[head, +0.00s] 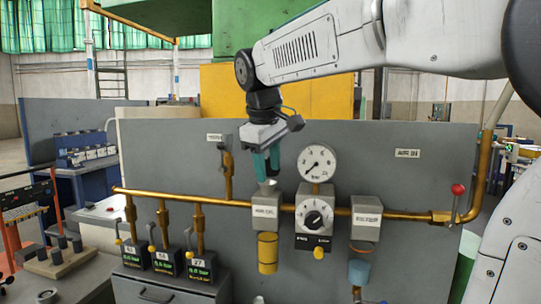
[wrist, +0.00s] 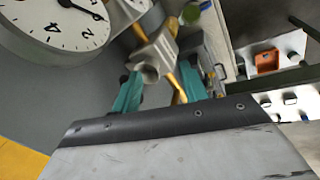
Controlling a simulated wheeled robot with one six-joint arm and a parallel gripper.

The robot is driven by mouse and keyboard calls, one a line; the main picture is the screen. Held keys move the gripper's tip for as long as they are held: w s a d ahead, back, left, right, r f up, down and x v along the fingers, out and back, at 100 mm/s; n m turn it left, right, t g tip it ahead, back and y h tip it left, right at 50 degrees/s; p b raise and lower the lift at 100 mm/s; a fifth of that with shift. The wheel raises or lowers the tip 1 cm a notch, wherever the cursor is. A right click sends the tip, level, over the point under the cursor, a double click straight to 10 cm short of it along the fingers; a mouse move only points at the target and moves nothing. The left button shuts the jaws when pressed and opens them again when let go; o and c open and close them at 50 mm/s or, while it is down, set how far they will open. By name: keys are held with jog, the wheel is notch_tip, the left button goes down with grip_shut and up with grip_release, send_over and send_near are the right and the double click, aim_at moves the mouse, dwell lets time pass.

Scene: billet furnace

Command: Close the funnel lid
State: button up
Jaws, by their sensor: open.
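A small grey metal funnel (head: 268,187) sits on top of a labelled grey block (head: 266,211) on the brass pipe. In the wrist view the funnel (wrist: 151,68) shows its open mouth, between my two teal fingers. My gripper (head: 266,164) points down just above the funnel in the head view. In the wrist view my gripper (wrist: 159,88) has its fingers spread apart with nothing visibly clamped between them. I cannot make out the lid as a separate part. Whether the fingers touch the funnel is not clear.
A pressure gauge (head: 317,162) stands close to the right of my gripper. A brass pipe (head: 225,199) runs across the grey panel (head: 420,146). A yellow cup (head: 267,252) hangs below the funnel block. A red-knobbed lever (head: 457,190) is at the right.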

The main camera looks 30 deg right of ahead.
jog(key=w+d+r+n+t+h, duration=0.1)
jog(key=w+d+r+n, duration=0.2)
jog(key=r, duration=0.5)
jog(key=shift+n, duration=0.5)
jog(key=x, duration=0.7)
jog(key=shift+w+a+f, duration=0.2)
jog(key=shift+w+f, duration=0.15)
jog(key=shift+w, duration=0.2)
jog(key=c, duration=0.9)
